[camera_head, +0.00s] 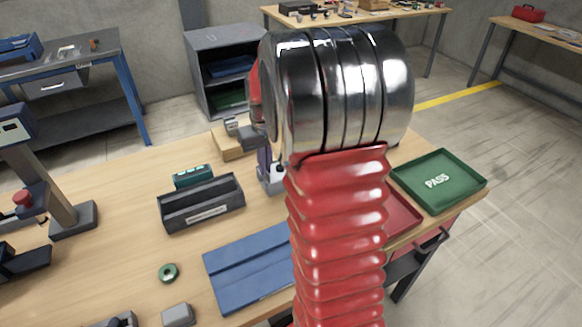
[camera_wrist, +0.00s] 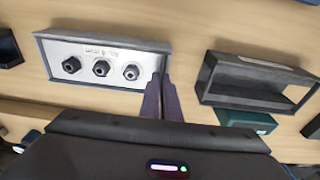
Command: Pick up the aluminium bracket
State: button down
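I cannot make out an aluminium bracket with certainty in either view. My gripper's two dark purple fingers (camera_wrist: 164,98) show in the wrist view, side by side with no clear gap. I see nothing between them. Their tips are at the right end of a dark-framed tray (camera_wrist: 104,44) with a pale panel and three black hex fittings (camera_wrist: 101,68). Whether they touch it is unclear. In the head view my gripper (camera_head: 265,178) is partly hidden behind my red and chrome arm, right of the dark open bin.
A dark open bin (camera_head: 202,211) and a teal box (camera_head: 193,175) stand left of my gripper. A blue mat (camera_head: 248,268), a green ring (camera_head: 168,272) and a grey block (camera_head: 178,315) lie nearer. A green PASS tray (camera_head: 438,182) and a red tray (camera_head: 401,217) are at right.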

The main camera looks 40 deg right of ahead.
jog(key=shift+r, duration=0.15)
notch_tip(320, 180, up, 10)
dwell(0.6)
dwell(0.5)
